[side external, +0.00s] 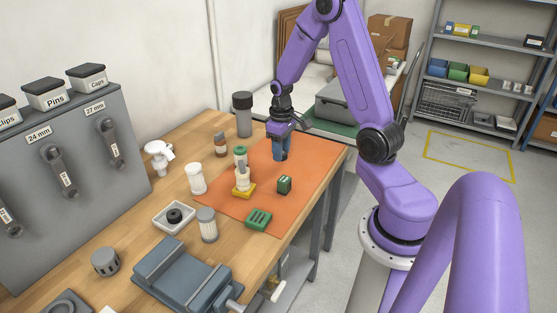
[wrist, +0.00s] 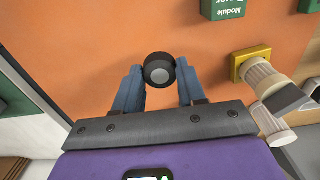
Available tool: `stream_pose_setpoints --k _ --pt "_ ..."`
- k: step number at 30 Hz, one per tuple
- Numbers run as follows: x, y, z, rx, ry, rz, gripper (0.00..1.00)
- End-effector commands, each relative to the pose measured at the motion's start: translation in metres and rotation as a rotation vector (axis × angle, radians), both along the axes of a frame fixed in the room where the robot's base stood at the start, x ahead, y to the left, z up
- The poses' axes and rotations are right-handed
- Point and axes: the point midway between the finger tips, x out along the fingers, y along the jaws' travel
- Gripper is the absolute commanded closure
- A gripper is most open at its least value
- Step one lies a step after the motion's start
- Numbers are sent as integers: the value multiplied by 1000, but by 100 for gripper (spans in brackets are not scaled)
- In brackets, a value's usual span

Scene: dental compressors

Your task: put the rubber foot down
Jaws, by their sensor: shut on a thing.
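My gripper (side external: 281,157) is over the far part of the orange mat (side external: 318,152), with its blue fingers pointing down. In the wrist view my gripper (wrist: 160,82) is shut on the rubber foot (wrist: 158,68), a small black round piece with a grey centre. The foot sits between the fingertips, with the orange mat behind it. In the side view the fingers hide the foot. The tips look close to the mat, but I cannot tell the exact gap. Another black round piece (side external: 174,215) lies in a white tray (side external: 160,220).
Bottles and a grey vise (side external: 181,279) stand on the wooden bench. The mat around my gripper is clear.

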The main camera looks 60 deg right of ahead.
Motion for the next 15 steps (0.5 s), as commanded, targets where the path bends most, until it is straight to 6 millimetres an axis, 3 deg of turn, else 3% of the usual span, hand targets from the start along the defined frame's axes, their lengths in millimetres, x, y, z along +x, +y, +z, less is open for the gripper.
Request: stream_pose_setpoints --k 8,15 --pt "11 -6 -14 0 0 0 89" --pt "14 -7 -42 1 3 1 89"
